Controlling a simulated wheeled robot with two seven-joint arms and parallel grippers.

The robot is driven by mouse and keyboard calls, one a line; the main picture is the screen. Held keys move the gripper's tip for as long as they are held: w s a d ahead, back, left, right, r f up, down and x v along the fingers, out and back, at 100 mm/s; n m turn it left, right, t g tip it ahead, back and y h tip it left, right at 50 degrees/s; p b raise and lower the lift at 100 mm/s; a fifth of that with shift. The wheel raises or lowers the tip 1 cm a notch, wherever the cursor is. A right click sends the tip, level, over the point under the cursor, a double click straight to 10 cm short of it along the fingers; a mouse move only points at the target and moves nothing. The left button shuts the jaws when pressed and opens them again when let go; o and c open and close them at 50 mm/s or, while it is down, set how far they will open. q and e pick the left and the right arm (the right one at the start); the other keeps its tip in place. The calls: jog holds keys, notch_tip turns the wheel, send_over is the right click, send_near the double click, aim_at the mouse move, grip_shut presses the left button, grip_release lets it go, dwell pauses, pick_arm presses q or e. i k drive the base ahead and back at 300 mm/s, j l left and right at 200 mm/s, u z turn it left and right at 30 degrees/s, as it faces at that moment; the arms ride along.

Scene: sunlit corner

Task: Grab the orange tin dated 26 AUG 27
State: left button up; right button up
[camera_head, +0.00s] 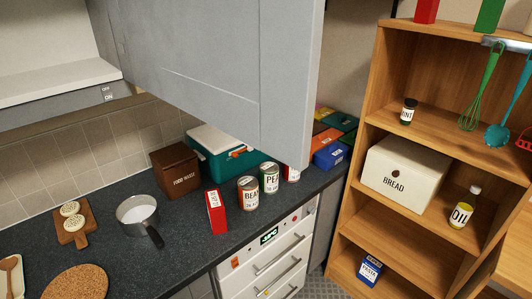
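An orange-red tin (248,194) with a white label reading "BEA…" stands upright on the dark counter. Small date print is on its label, too small to read surely. A green tin (269,179) labelled "PEA…" stands just right of it. A third tin (291,174), red and white, is farther right and mostly hidden behind the open grey cabinet door, so its label cannot be read. Neither of my grippers is in view.
The grey cabinet door (225,75) hangs over the tins. A red box (216,212), a pot (138,215), a brown food waste box (175,170) and a teal cooler (222,158) share the counter (185,250). A wooden shelf (385,150) stands right.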

aim_at(248, 185)
jog(key=i+l+u, duration=0.4)
jog(key=l, duration=0.25)
jog(key=i+l+u, duration=0.2)
jog(key=l, duration=0.15)
jog(key=k, duration=0.1)
